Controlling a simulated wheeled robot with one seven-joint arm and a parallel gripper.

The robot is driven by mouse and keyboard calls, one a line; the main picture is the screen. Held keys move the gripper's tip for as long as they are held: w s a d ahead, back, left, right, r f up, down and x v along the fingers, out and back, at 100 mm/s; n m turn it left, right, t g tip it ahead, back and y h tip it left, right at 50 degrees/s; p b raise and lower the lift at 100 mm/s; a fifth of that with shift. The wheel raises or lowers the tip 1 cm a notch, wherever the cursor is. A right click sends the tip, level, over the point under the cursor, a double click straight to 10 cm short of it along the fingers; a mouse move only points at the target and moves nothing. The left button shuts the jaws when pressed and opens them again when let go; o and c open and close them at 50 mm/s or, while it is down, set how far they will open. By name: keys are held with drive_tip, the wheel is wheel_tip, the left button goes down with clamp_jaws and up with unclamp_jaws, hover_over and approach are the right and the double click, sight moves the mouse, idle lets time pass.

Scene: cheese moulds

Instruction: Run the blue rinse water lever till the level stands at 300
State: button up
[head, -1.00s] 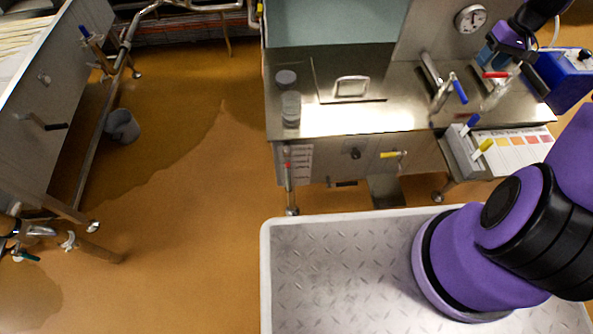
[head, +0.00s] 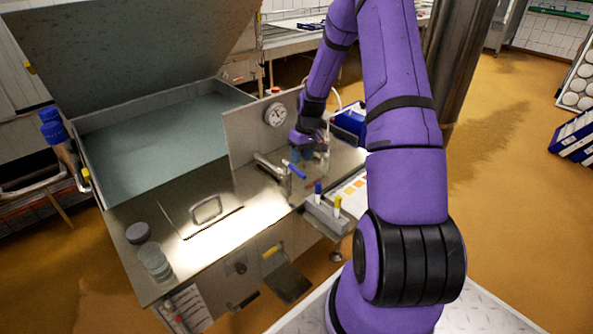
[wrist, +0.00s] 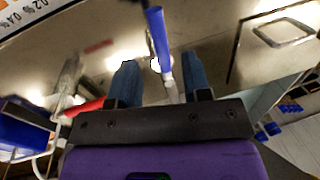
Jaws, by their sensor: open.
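The blue lever (head: 293,170) sits on a metal tap (head: 268,165) on the steel counter, beside the upright panel. In the wrist view the blue lever (wrist: 157,32) stands in line with the gap between my fingers, its metal stem running down between them. My gripper (head: 308,153) is open, with two blue fingertips (wrist: 161,72) apart; I cannot tell whether either touches the lever. A red lever (wrist: 92,105) lies to the left in the wrist view, next to a translucent upright vessel (wrist: 68,78). No level or 300 mark is readable.
A round dial (head: 276,114) is on the panel behind the tap. A blue box (head: 349,122) and a marker holder (head: 325,215) stand to the right. A handled lid (head: 206,209) and a clear jar (head: 155,262) are on the counter's left. An open vat (head: 160,130) lies behind.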

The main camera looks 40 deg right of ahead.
drive_tip(key=shift+a+f, duration=0.25)
drive_tip(key=shift+f, duration=0.9)
drive_tip(key=shift+a+f, duration=0.2)
drive_tip(key=shift+f, duration=0.95)
clamp_jaws()
